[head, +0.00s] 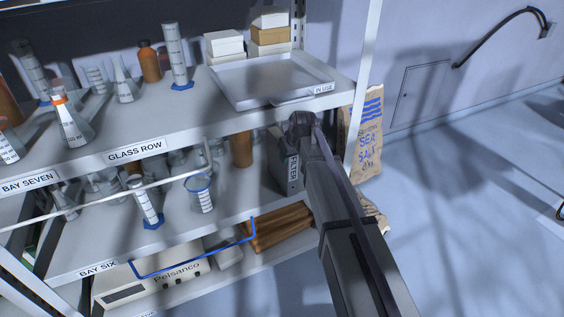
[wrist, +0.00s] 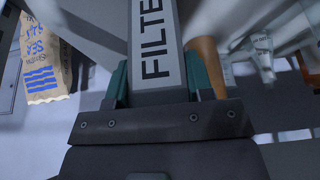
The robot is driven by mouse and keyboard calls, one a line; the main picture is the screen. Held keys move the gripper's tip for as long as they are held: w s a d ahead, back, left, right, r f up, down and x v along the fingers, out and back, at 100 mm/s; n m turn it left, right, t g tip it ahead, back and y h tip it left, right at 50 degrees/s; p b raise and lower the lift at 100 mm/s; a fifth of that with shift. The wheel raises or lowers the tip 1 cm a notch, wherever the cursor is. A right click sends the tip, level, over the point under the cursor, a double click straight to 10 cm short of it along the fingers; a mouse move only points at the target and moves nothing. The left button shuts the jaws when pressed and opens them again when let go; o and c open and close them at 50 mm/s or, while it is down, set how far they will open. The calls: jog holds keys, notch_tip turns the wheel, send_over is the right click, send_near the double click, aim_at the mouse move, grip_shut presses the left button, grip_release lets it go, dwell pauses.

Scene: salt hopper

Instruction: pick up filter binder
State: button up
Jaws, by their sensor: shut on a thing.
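The filter binder (head: 290,172) is grey with a white spine label reading "FILTER". It stands at the right end of the middle shelf in the head view, partly hidden by my arm. In the wrist view the binder (wrist: 156,50) fills the middle, with its label facing the camera. My gripper (wrist: 155,88) is shut on the binder, one green-lined finger on each side of the spine. In the head view my arm covers the fingers.
The upper shelf with a grey tray (head: 232,86) lies just above the binder. A brown bottle (head: 241,150) and a beaker (head: 200,194) stand to its left. A shelf post (head: 363,75) and a sea salt bag (head: 366,135) are to its right.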

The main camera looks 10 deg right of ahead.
jog(key=shift+r, duration=0.1)
grip_shut()
jog(key=s+a, duration=2.9)
jog(key=s, duration=0.4)
jog(key=shift+s+a+r+p, duration=0.2)
jog(key=shift+s+a+p, duration=0.1)
jog(key=shift+s+a, duration=0.1)
